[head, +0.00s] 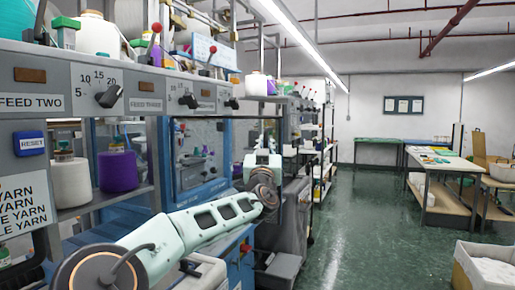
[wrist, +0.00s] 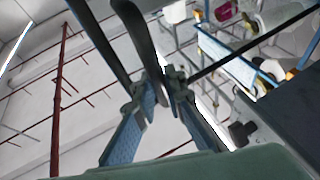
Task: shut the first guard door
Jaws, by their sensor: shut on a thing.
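A guard door (head: 203,155) with a blue frame and a clear panel stands in the machine row, left of my arm's far end in the head view. My arm reaches across in front of it and covers its lower right part. In the head view my gripper is hidden behind my wrist. In the wrist view my gripper (wrist: 168,90) has its two blue-padded fingers drawn together. They are shut on a dark bar (wrist: 141,45) that runs up out of the picture. I cannot tell which part of the door the bar is.
Feed panels with knobs (head: 107,96) and yarn cones (head: 117,170) crowd the left. Shelving (head: 326,150) stands beyond. Worktables (head: 450,165) and a pale bin (head: 490,268) are at the right. The green floor (head: 350,220) between is clear.

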